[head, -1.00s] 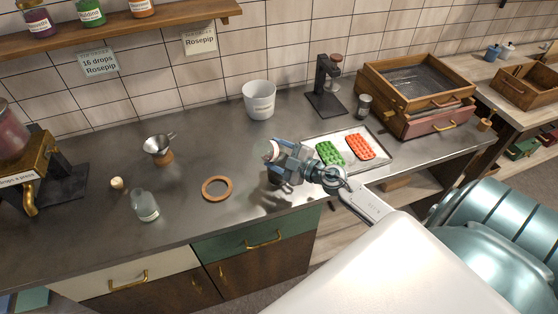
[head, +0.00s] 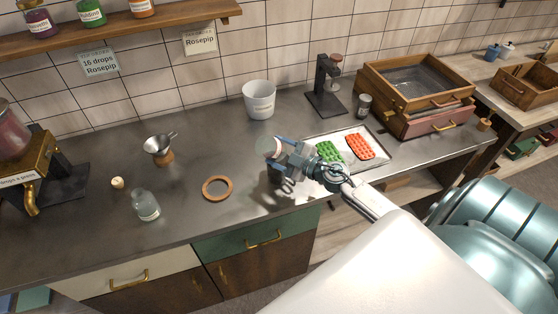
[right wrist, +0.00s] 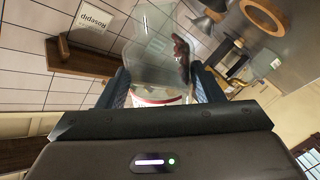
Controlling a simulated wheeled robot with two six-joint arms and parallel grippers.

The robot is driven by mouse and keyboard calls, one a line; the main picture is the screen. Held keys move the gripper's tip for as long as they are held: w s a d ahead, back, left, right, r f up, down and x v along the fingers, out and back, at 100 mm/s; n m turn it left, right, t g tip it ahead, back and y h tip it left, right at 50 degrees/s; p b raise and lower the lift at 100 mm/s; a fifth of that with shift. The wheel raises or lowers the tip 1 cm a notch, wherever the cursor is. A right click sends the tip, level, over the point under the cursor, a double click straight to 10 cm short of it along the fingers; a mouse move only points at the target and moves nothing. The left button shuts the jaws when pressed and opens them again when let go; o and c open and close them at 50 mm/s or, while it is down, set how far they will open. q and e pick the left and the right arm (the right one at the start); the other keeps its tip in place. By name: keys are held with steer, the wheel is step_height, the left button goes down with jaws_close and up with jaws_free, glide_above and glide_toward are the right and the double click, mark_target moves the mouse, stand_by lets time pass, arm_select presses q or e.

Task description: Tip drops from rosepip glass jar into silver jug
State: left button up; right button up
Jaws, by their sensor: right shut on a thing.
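My right gripper (head: 277,156) is shut on a clear glass jar (head: 266,145) and holds it above the counter. In the right wrist view the jar (right wrist: 150,62) lies between the fingers (right wrist: 158,88), with a white and red label band (right wrist: 158,98) and a dark reddish-brown clump along one side. A silver funnel-shaped vessel (head: 158,143) with a side handle sits on a wooden base at the left. A small grey metal cup (head: 363,105) stands by the drawers. I cannot tell which is the silver jug. My left gripper is out of view.
A wooden ring (head: 217,188), a stoppered-type glass bottle (head: 146,206) and a small cork (head: 117,183) are on the counter. A white bucket (head: 259,98) stands at the back. A tray (head: 378,148) with green and red moulds lies right of the gripper. The middle counter is mostly clear.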

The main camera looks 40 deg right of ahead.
steer(key=shift+w+d+r+m+y, duration=0.2)
steer(key=shift+d+m, duration=0.5)
steer(key=shift+m, duration=0.4)
steer(key=shift+w+d+r+m+y, duration=0.1)
steer(key=shift+w+d+m+y, duration=0.1)
steer(key=shift+d+m, duration=0.7)
stand_by(2.9)
steer(key=shift+a, duration=0.25)
